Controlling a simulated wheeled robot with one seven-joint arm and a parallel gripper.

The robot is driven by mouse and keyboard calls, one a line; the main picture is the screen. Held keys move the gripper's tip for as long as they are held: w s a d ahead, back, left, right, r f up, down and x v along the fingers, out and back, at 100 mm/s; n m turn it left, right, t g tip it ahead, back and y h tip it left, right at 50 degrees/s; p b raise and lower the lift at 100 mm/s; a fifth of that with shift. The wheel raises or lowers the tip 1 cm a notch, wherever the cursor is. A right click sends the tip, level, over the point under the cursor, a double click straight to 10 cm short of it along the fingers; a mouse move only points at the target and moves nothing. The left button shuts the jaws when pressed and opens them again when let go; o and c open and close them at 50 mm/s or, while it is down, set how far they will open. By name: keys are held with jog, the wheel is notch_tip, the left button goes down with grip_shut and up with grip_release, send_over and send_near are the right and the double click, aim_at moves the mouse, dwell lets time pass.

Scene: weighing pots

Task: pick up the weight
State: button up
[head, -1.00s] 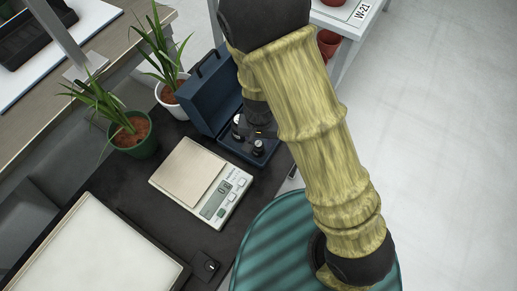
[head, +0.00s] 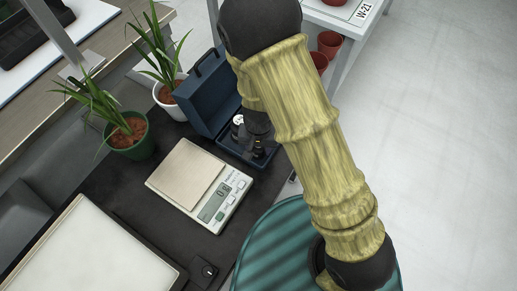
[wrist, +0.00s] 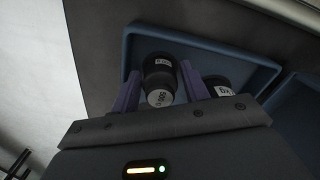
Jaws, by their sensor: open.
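In the wrist view, a dark cylindrical weight (wrist: 158,76) with white labels, one of which seems to read 500, stands in the blue case (wrist: 262,76). My gripper (wrist: 160,82) is open, with one purple finger on each side of this weight. I cannot tell whether the fingers touch it. A second dark labelled weight (wrist: 219,86) stands just right of the right finger. In the head view, the open blue case (head: 205,97) stands at the table's far right, and my arm hides most of its inside.
A kitchen scale (head: 190,175) stands in front of the case. Two potted plants, one in a green pot (head: 133,146) and one in a white pot (head: 168,106), stand to the left. A pale tray (head: 85,250) lies at the front left. The case lid stands up beside my gripper.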

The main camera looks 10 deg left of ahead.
grip_shut()
jog(key=shift+r, duration=0.1)
notch_tip(320, 180, up, 10)
jog(key=p, duration=0.4)
jog(key=shift+p, duration=0.4)
dwell(0.3)
